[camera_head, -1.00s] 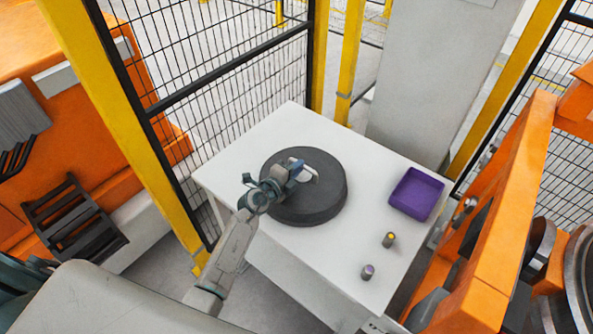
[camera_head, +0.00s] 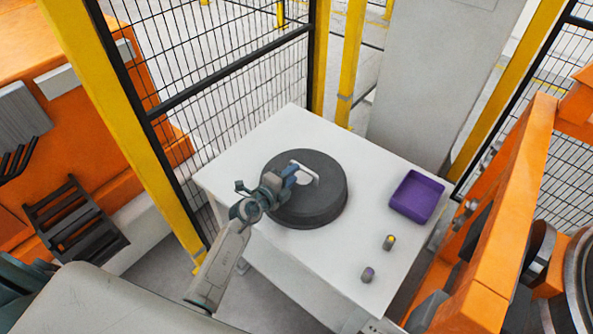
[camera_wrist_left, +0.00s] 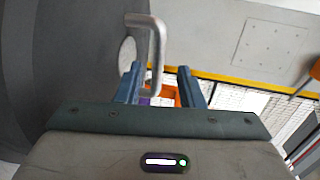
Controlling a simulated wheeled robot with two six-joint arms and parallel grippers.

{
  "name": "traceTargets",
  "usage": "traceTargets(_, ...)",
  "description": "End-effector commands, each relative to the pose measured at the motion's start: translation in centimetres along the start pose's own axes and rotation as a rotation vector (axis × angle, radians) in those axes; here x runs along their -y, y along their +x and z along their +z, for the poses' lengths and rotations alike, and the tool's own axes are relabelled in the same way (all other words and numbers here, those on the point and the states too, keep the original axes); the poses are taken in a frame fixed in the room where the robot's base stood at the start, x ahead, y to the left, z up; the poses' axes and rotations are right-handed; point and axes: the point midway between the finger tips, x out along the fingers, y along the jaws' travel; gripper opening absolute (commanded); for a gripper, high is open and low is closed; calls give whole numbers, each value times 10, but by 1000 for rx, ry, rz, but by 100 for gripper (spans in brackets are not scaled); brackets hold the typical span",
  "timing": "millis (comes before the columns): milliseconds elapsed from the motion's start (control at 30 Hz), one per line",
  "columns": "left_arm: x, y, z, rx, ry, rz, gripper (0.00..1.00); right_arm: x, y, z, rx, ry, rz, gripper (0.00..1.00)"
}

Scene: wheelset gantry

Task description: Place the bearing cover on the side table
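The bearing cover (camera_head: 312,205) is a thick dark grey disc lying flat on the white side table (camera_head: 260,140). A pale handle (camera_head: 309,178) stands on its top face. My left gripper (camera_head: 292,172) is over the cover at the handle. In the left wrist view the cover (camera_wrist_left: 45,60) fills the left side, and the bent handle bar (camera_wrist_left: 157,55) reaches between the fingers of my left gripper (camera_wrist_left: 160,82). The fingers are apart, with a gap visible beside the bar. My right gripper is not in view.
A purple tray (camera_head: 417,196) and two small cylinders (camera_head: 389,242) (camera_head: 367,275) stand on the table's right side. A mesh fence (camera_head: 230,70) with yellow posts borders the table behind and left. An orange frame (camera_head: 500,220) stands close on the right.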

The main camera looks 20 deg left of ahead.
Motion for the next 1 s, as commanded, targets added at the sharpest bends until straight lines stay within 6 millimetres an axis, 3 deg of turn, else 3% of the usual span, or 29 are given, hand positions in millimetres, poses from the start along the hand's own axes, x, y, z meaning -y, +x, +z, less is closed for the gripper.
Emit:
traceTargets(200, -1, -50, 0, 0, 2, 2, 35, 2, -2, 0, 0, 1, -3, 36)
traceTargets(400, -1, -79, 0, -1, 1, 2, 35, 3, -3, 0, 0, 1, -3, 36)
traceTargets(867, 0, -88, 0, 0, -1, -1, 35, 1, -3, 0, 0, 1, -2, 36)
traceTargets(1000, 15, -94, 2, 29, -43, -66, 35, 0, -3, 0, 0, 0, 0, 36)
